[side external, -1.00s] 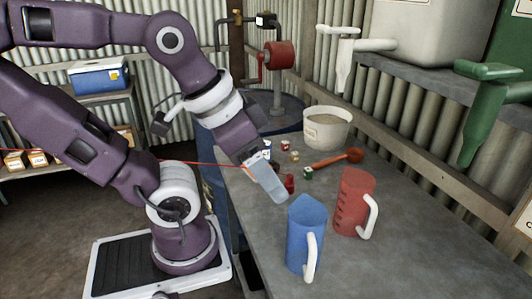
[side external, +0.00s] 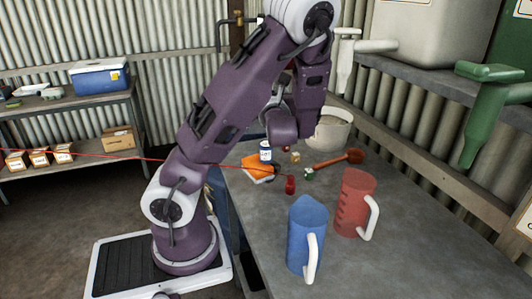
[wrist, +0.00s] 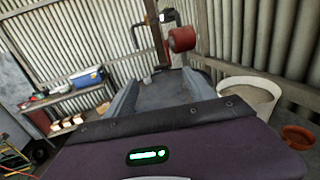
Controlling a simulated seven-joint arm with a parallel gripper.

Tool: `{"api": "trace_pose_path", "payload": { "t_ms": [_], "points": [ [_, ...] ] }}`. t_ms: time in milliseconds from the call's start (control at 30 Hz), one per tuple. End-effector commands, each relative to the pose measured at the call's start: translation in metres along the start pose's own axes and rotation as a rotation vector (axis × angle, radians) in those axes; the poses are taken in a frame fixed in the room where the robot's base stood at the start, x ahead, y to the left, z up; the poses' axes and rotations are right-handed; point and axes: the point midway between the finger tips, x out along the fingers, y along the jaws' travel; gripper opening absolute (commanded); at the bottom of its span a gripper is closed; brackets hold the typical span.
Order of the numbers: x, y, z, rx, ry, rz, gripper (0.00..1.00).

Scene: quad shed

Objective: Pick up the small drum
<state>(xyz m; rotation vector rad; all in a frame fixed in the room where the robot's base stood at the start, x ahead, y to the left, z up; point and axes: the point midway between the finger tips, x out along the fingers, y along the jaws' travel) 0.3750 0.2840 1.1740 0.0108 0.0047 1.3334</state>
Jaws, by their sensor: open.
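Several small items stand on the grey bench in the side view: a red one (side external: 290,184), a green and white one (side external: 308,173), a small pale one (side external: 295,157) and a white and blue bottle (side external: 265,151). I cannot tell which is the small drum. In the wrist view my gripper (wrist: 160,77) has its two fingers spread, with nothing visible between them. It points towards the back wall. My arm hides the gripper in the side view. None of the small bench items shows clearly in the wrist view.
A blue jug (side external: 305,235) and red jug (side external: 353,203) stand at the front of the bench (side external: 420,250). White (side external: 345,62) and green (side external: 480,115) taps overhang the right side.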

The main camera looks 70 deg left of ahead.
Motion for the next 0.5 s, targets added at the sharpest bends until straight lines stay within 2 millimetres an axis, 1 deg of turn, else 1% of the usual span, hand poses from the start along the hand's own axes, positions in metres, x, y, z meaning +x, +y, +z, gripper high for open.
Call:
{"api": "trace_pose_path", "payload": {
  "t_ms": [33, 67, 100, 167, 200, 300, 400, 500],
  "points": [
    [0.001, 0.001, -0.021, 0.018, 0.002, 0.004, 0.63],
    [0.001, 0.001, -0.034, 0.017, 0.002, 0.004, 0.63],
    [0.001, 0.001, -0.051, 0.016, 0.003, 0.004, 0.63],
    [0.000, 0.001, -0.078, 0.014, 0.004, 0.002, 0.63],
    [0.001, 0.000, -0.097, 0.011, 0.004, 0.001, 0.63],
    [0.000, 0.000, -0.139, 0.004, 0.005, 0.001, 0.63],
    [0.000, -0.002, -0.169, -0.005, 0.003, 0.000, 0.63],
    [0.001, -0.002, -0.182, -0.009, 0.003, 0.001, 0.63]
  ]
}}
